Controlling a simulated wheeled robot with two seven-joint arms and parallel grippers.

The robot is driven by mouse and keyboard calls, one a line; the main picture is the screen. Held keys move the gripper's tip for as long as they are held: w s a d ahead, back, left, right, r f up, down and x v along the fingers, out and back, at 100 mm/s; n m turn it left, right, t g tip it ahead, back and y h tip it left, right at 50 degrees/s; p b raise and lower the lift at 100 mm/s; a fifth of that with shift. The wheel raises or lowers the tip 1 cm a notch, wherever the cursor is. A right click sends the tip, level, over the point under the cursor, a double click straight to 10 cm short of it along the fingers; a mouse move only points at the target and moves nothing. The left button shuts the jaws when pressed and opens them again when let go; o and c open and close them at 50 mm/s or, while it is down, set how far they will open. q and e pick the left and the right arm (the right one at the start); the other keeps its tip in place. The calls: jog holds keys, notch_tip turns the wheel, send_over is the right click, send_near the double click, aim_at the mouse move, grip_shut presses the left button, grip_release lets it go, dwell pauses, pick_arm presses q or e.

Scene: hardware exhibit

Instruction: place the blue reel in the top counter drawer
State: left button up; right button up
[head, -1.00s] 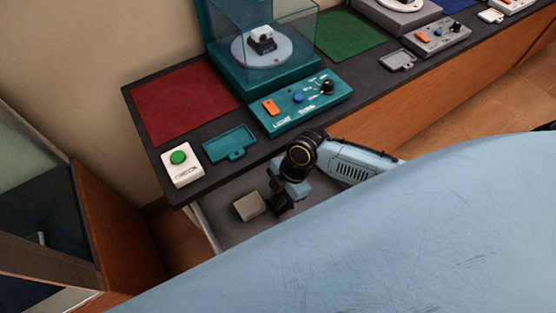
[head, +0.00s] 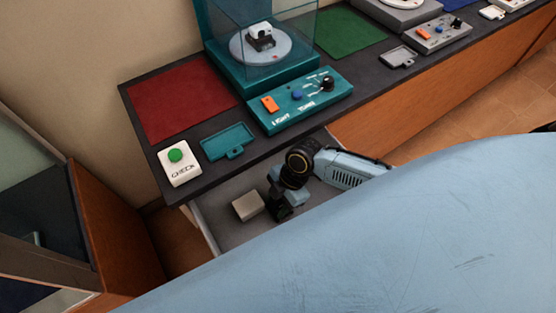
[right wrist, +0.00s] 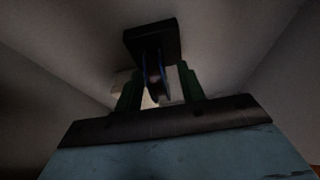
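My right gripper (head: 280,213) reaches down into the open top counter drawer (head: 230,188), beside a pale block. In the right wrist view its two dark green fingers (right wrist: 162,88) stand apart. The blue reel (right wrist: 153,75) shows edge-on between them, as dark blue rims. A pale gap shows between the reel and the right-hand finger, so the gripper looks open around it. The picture is dark, and contact on the left side cannot be told. In the head view the reel is hidden by the gripper. My left gripper is not in view.
The pale block (head: 248,206) lies on the drawer floor. A black block (right wrist: 152,40) shows beyond the fingers. Above is the dark counter (head: 198,189) with a teal control panel (head: 300,101), a teal tray (head: 228,142) and a white button box (head: 180,165).

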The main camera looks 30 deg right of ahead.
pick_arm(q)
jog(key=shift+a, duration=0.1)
